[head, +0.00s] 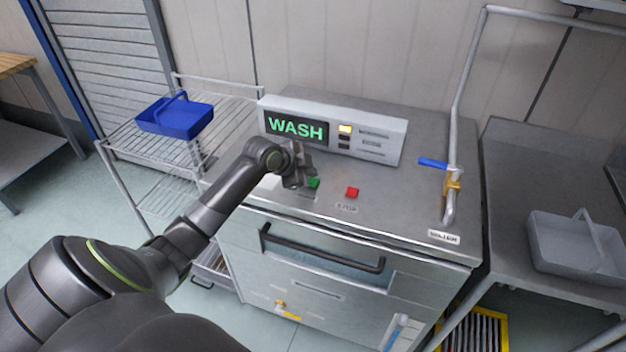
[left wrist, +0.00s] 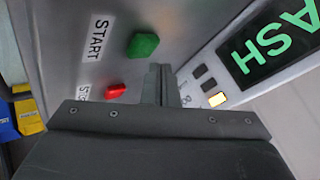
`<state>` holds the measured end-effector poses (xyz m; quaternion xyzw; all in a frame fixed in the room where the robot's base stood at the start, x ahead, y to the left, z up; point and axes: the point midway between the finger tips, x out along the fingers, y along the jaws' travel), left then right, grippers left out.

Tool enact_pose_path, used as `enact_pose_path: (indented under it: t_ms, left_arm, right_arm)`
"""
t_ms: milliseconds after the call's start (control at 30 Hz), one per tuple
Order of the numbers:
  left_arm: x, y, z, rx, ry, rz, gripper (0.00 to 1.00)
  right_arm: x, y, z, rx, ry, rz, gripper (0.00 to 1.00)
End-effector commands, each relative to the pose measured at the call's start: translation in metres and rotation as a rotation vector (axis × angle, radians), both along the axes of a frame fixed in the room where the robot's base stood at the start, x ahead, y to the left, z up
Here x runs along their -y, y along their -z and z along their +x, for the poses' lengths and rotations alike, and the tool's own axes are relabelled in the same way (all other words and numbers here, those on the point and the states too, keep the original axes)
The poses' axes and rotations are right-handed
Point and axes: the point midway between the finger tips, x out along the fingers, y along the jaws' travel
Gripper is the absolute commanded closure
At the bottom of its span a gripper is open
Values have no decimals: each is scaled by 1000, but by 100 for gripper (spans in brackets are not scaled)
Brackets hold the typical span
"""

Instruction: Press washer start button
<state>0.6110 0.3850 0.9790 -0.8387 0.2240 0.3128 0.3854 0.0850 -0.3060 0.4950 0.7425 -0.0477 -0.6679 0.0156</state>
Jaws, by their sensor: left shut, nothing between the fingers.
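The washer (head: 420,215) is a steel cabinet with a front handle. Its green start button (head: 314,183) sits on the top panel; in the left wrist view the green button (left wrist: 143,45) is beside the START label (left wrist: 96,38). A red stop button (head: 352,192) lies to its right, and the red button (left wrist: 115,91) also shows in the left wrist view. The display (head: 296,128) reads WASH in green, with one yellow lamp lit. My left gripper (head: 298,180) is shut and empty, just beside the green button. Whether it touches the button I cannot tell. My right gripper is out of view.
A wire rack (head: 130,148) with a blue basket (head: 176,117) stands left of the washer. A pipe with a blue-handled valve (head: 434,163) rises at the panel's right. A steel table on the right holds a grey basket (head: 575,245).

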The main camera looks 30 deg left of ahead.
Motion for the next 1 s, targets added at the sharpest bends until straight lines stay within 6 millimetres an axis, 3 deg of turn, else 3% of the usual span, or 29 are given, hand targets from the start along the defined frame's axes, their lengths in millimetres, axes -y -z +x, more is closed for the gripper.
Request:
enact_pose_path:
  t_ms: [433, 1000]
  left_arm:
    - [0, -47, 0, 1, -1, 0, 100]
    - [0, -47, 0, 0, 0, 0, 100]
  right_arm:
    - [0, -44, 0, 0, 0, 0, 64]
    - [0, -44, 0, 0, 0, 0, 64]
